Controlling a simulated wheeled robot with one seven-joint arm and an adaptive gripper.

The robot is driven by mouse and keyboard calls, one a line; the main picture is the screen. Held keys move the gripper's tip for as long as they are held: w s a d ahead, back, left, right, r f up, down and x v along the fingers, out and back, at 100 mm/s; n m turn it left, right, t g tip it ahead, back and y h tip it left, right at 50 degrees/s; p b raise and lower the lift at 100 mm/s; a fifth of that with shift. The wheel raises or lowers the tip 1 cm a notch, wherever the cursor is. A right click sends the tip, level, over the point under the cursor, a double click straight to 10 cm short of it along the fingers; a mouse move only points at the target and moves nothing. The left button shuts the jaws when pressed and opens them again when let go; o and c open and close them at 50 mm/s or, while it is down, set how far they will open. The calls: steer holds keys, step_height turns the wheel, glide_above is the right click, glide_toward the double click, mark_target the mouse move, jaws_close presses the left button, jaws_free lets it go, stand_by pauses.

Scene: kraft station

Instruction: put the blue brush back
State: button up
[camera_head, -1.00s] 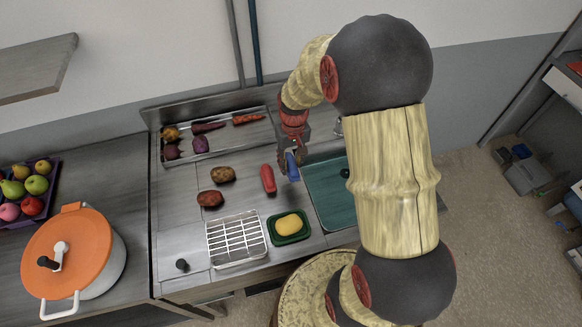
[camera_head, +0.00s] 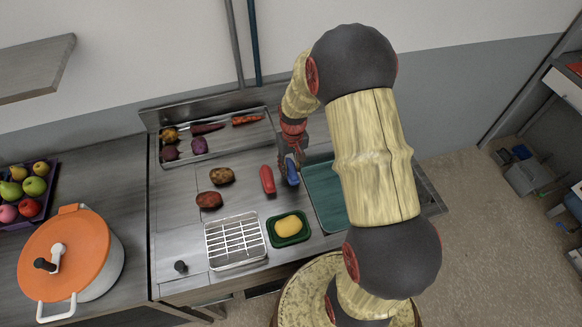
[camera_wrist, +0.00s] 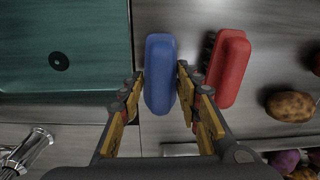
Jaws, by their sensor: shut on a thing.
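The blue brush (camera_wrist: 159,72) is between the fingers of my gripper (camera_wrist: 160,88) in the wrist view, and the fingers are shut on it. In the head view the blue brush (camera_head: 292,172) is low over the counter strip between the red brush and the sink, below my gripper (camera_head: 291,160). I cannot tell whether it touches the counter. The red brush (camera_head: 267,179) lies just to its left in the head view; it also shows beside the blue brush in the wrist view (camera_wrist: 229,70), with dark bristles visible along one side.
The teal sink (camera_head: 325,195) is right of the brush. A green dish with a yellow sponge (camera_head: 289,225), a white rack (camera_head: 235,241) and two potatoes (camera_head: 222,176) are on the counter. A vegetable tray (camera_head: 222,137) is behind. A faucet (camera_wrist: 28,150) stands by the sink.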

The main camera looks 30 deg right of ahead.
steer(key=o, duration=1.3)
steer(key=shift+f, duration=0.1)
step_height(320, 180, up, 12)
steer(key=p, duration=0.1)
step_height(320, 180, up, 15)
steer(key=n+t, duration=0.1)
steer(key=t, duration=0.1)
glide_above(292, 166)
steer(key=s+a, duration=0.6)
steer(key=a, duration=0.2)
steer(key=s+a+r+t, duration=0.1)
steer(key=s+a+r, duration=0.1)
steer(key=s, duration=0.2)
steer(key=s+a+r+n+t, duration=0.1)
steer(key=s+a+r, duration=0.1)
steer(key=s, duration=0.3)
steer(key=s+a+r+t, duration=0.1)
steer(key=s+a+r, duration=0.1)
steer(key=s+r, duration=0.1)
steer(key=shift+s+a+r+n+t, duration=0.1)
steer(key=shift+s+a+n+t, duration=0.1)
steer(key=shift+s, duration=0.2)
steer(key=shift+s+a+n+t, duration=0.1)
steer(key=shift+s+a, duration=0.05)
steer(key=shift+s, duration=0.25)
step_height(292, 166, down, 9)
steer(key=b, duration=0.8)
steer(key=shift+r, duration=0.15)
